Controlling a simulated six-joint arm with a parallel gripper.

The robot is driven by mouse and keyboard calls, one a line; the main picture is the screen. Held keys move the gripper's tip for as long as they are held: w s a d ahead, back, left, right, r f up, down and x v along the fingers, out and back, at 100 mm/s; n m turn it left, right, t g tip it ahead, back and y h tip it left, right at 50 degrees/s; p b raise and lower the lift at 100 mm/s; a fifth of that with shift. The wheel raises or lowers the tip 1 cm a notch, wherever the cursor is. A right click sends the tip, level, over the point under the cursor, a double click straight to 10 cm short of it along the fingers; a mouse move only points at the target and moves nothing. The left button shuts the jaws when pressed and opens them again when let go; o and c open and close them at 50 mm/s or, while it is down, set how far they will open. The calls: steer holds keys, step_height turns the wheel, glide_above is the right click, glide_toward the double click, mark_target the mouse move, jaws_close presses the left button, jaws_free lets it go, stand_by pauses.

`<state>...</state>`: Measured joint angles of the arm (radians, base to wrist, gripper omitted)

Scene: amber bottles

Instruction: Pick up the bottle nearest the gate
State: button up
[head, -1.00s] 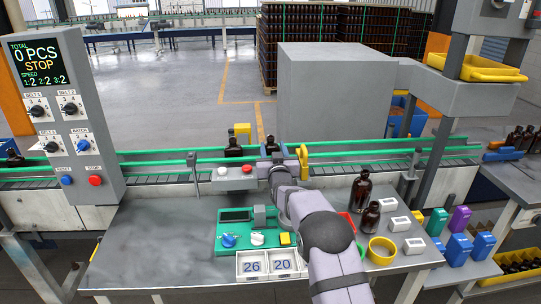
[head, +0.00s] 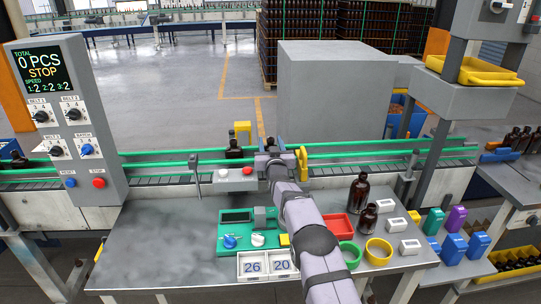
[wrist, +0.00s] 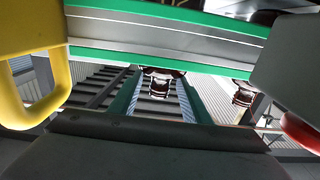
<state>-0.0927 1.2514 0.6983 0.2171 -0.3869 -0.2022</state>
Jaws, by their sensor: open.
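Two dark amber bottles stand on the conveyor. One bottle (head: 234,149) is left of my gripper in the head view. The other bottle (head: 270,143) shows only its top behind my gripper (head: 270,158). In the wrist view one bottle (wrist: 162,84) is near the middle, close ahead of the gripper, and another bottle (wrist: 243,95) is to the right. My gripper is over the near side of the conveyor, open and holding nothing; its fingertips are hard to make out. A yellow loop-shaped piece (head: 303,163) stands just right of it. I cannot tell which part is the gate.
Green rails (head: 390,154) run along the conveyor. A button box (head: 237,174) is left of my gripper. On the bench are a green fixture (head: 226,216), two bottles (head: 360,194), a red tray (head: 345,222) and a yellow ring (head: 379,249). The bench's left is clear.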

steer(key=shift+w, duration=0.2)
steer(key=shift+c, duration=0.5)
jaws_close()
steer(key=shift+r, duration=0.15)
steer(key=shift+r, duration=0.55)
step_height(320, 180, up, 9)
steer(key=shift+f, duration=0.1)
